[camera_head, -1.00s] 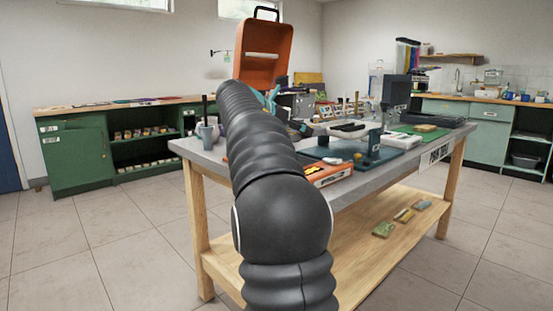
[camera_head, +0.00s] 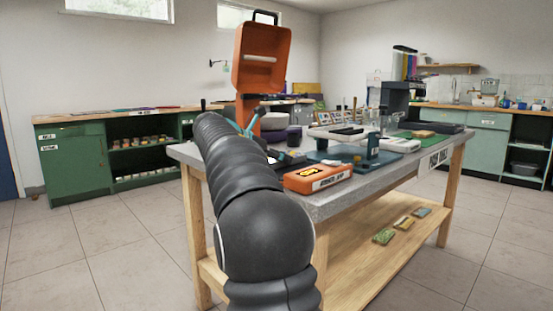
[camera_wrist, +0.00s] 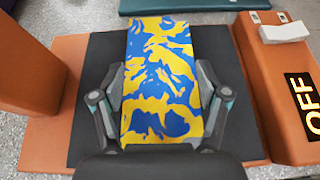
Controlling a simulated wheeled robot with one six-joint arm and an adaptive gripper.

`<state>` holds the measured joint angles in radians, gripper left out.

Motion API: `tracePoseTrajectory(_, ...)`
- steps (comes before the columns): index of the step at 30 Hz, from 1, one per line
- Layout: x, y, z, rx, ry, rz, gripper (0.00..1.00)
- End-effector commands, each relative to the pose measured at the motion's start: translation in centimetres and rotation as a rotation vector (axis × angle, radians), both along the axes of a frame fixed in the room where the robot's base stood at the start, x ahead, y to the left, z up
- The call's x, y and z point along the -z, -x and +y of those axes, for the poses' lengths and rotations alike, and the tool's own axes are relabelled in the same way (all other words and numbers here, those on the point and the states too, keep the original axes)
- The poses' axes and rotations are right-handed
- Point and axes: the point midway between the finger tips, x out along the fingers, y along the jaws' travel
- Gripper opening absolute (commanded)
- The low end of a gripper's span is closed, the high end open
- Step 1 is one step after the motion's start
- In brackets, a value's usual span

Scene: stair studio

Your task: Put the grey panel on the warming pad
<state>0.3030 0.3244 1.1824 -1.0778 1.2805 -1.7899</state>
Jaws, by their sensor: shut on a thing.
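My gripper (camera_wrist: 160,85) is shut on a flat panel with a blue and yellow pattern (camera_wrist: 160,50), one finger at each long side. No plainly grey panel shows. Below the panel is a dark square pad (camera_wrist: 85,115) on an orange base, likely the warming pad. I cannot tell whether the panel touches it. In the head view my gripper (camera_head: 245,128) shows as small teal parts at the table, mostly behind my arm; the panel is hidden there.
An orange box marked OFF (camera_wrist: 285,75), with a white switch, stands right of the pad; an orange upright (camera_wrist: 28,75) stands left. In the head view an orange raised lid (camera_head: 262,75) rises above. A blue-green mat (camera_head: 345,152) lies farther right on the table (camera_head: 335,197).

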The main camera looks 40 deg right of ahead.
Motion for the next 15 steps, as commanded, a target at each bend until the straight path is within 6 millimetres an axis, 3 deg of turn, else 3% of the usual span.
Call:
tracePoseTrajectory(5, 0.3, 0.02, -0.01, 0.001, 0.0, 0.0, 0.36)
tracePoseTrajectory(6, 0.3, 0.01, -0.01, 0.001, 0.0, 0.0, 0.82)
tracePoseTrajectory(8, 0.29, 0.01, -0.02, 0.0, 0.0, 0.0, 0.97)
tracePoseTrajectory(15, 0.29, 0.01, -0.03, 0.001, 0.0, 0.0, 0.99)
